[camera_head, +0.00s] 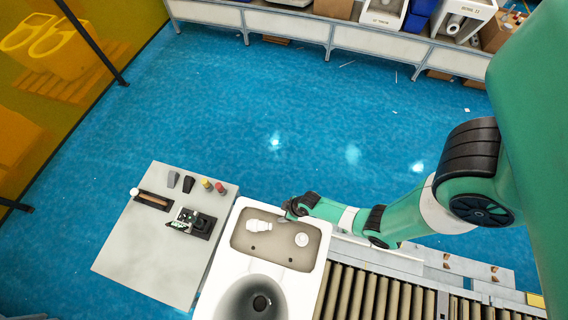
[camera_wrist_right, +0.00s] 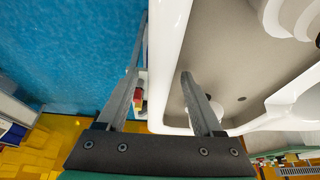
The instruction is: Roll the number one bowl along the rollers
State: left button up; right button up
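A white toilet bowl (camera_head: 310,272) sits at the left end of the rollers (camera_head: 375,298). Its round basin and drain hole face up, and a recessed beige tray with white fittings lies at its far end. I see no number on it. My right gripper (camera_head: 290,208) is at the bowl's far rim. In the right wrist view, its two fingers (camera_wrist_right: 163,62) are spread astride the white rim (camera_wrist_right: 170,45), one outside and one inside the recess. Contact with the rim is unclear. My left gripper is out of view.
A grey panel (camera_head: 150,250) with knobs, buttons and a small lever device stands left of the bowl. A pale rail (camera_head: 380,255) runs behind the rollers. Shelving (camera_head: 300,27) with boxes and ceramics lines the back. The blue floor between is mostly clear.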

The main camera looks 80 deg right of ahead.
jog(key=p+v, duration=0.4)
jog(key=v, duration=0.7)
jog(key=shift+r, duration=0.3)
